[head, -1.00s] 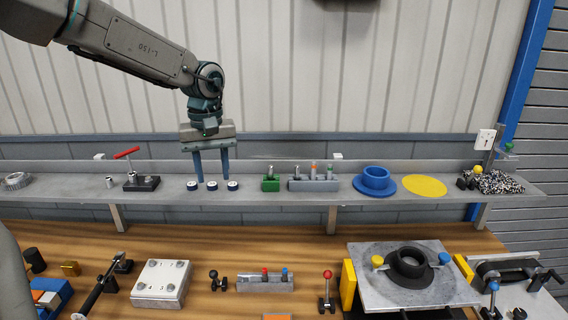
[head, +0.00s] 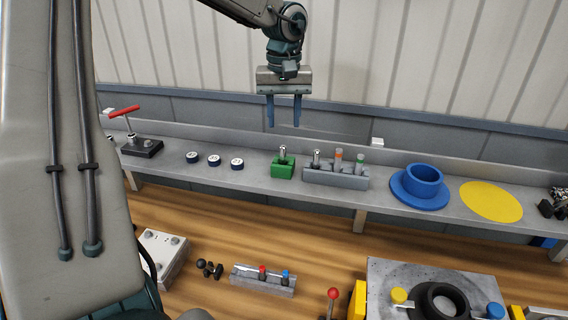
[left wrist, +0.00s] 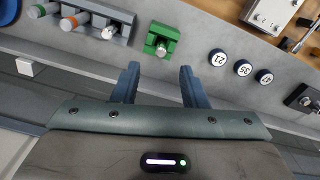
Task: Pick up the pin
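A metal pin (head: 282,152) stands upright in a small green block (head: 284,171) on the grey shelf. In the left wrist view the pin (left wrist: 161,48) and green block (left wrist: 158,32) lie just beyond the fingers. A grey block (head: 335,175) to its right holds a metal pin (head: 317,157), an orange-banded pin (head: 338,158) and a green-banded pin (head: 359,159). My left gripper (head: 283,122) is open and empty, fingers pointing down, above the green block and apart from it. It also shows in the left wrist view (left wrist: 158,82). My right gripper is not in view.
Numbered discs (head: 214,160) and a red-handled clamp (head: 140,146) stand left on the shelf (head: 255,184). A blue flanged ring (head: 420,188) and yellow disc (head: 490,201) are at right. The workbench (head: 230,255) below carries several fixtures. The wall is close behind.

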